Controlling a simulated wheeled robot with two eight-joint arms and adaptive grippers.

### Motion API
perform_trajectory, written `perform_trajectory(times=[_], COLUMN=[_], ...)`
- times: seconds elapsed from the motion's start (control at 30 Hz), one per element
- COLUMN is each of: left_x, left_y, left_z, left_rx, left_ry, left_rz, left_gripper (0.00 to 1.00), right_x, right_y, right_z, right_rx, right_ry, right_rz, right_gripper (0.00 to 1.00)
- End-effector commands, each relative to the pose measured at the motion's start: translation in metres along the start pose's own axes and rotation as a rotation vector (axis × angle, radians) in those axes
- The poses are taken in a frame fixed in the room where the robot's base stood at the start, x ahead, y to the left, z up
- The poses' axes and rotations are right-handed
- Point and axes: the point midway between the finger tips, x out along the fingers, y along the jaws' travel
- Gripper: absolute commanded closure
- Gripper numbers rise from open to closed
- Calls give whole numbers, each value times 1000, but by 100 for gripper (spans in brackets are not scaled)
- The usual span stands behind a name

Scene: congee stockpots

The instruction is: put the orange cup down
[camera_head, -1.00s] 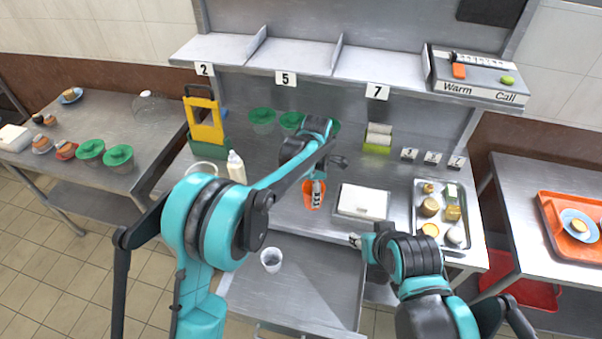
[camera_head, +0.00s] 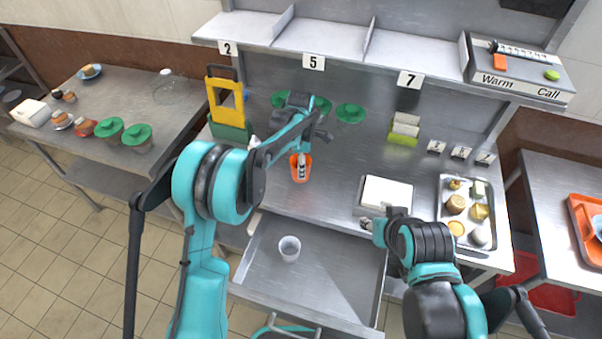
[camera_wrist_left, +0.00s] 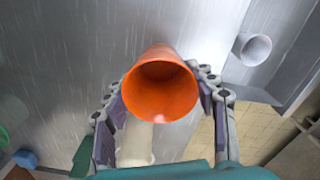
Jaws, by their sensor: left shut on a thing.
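The orange cup (camera_head: 300,168) is over the steel counter, near its front edge and just behind the open drawer. In the left wrist view the orange cup (camera_wrist_left: 160,88) shows its open mouth toward the camera. My left gripper (camera_wrist_left: 163,100) has its fingers on both sides of the cup and is shut on it. In the head view the left gripper (camera_head: 302,166) partly covers the cup. I cannot tell whether the cup's base touches the counter. My right gripper (camera_head: 367,224) is near the counter's front edge by the white-topped box; its fingers are too small to judge.
A clear cup (camera_head: 289,248) stands in the open drawer (camera_head: 330,285). A white-topped box (camera_head: 386,193) and a metal tray (camera_head: 447,240) of food lie to the right. Green-lidded containers (camera_head: 350,113) stand at the back. A yellow-and-green holder (camera_head: 225,104) stands at the left.

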Motion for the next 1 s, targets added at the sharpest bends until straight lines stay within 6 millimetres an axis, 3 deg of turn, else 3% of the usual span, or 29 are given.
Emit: perform_trajectory(times=[0.23,0.63,0.67,0.73,1.0], left_x=[36,42,41,40,40], left_y=[0,0,0,0,0], left_z=[0,0,0,0,0], left_rx=[0,0,0,0,0], left_ry=[0,0,0,0,0], left_rz=[0,0,0,0,0], left_gripper=[72,72,39,23,23], right_x=[11,13,13,12,12], right_y=[0,0,0,0,0], right_z=[8,9,9,9,8], right_rx=[0,0,0,0,0], right_ry=[0,0,0,0,0], right_rz=[0,0,0,0,0], right_gripper=[60,60,60,60,60])
